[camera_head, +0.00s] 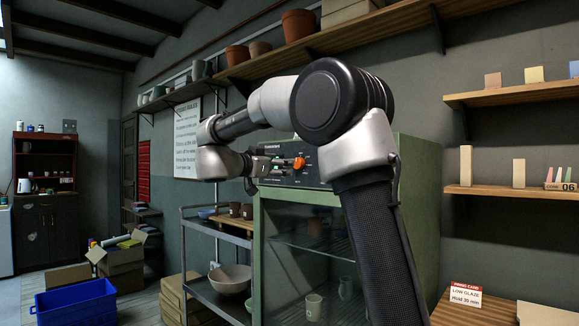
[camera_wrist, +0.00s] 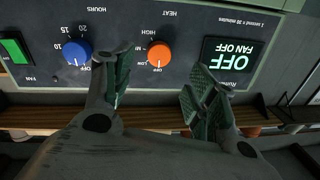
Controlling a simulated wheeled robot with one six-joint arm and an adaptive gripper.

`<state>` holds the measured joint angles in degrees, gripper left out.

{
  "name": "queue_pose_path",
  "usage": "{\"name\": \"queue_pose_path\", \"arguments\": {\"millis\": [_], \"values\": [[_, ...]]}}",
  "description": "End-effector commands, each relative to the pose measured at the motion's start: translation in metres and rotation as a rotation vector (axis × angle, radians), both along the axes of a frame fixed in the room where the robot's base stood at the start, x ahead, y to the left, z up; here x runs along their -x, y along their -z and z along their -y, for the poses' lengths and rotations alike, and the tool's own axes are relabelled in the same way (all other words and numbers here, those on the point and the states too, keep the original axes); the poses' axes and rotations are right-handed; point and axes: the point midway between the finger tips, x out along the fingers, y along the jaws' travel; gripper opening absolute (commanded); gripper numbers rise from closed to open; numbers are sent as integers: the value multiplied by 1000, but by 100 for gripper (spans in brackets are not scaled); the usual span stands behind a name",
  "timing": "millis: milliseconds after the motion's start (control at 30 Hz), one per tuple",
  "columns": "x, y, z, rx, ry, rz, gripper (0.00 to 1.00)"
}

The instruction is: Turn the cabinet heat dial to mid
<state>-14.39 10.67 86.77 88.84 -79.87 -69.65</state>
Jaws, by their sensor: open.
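The orange heat dial (camera_wrist: 159,56) is on the dark control panel, upside down in the wrist view, with HIGH, LOW and OFF printed around it. Its pointer seems to be on the OFF side, but the mark is too small to be sure. In the head view the dial (camera_head: 299,163) shows just right of my gripper (camera_head: 272,163). My gripper (camera_wrist: 167,72) is open and empty, one finger on each side of the dial in the picture. Neither finger visibly touches it. The green cabinet (camera_head: 405,185) carries the panel above its glass door.
A blue hours dial (camera_wrist: 76,52) sits beside the left finger in the wrist view, with a green fan switch (camera_wrist: 15,47) farther left. A display reading OFF (camera_wrist: 229,57) is behind the right finger. A metal cart (camera_head: 205,275) stands left of the cabinet.

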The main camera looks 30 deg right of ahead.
Motion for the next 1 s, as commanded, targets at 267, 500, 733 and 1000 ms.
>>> {"name": "queue_pose_path", "arguments": {"millis": [267, 500, 733, 1000], "values": [[-13, 0, 31, 15, 4, -26, 57], [-28, 0, 63, 14, 3, -25, 57], [-33, 0, 71, 15, -1, -24, 57], [-33, 0, 71, 15, -1, -24, 37]]}}
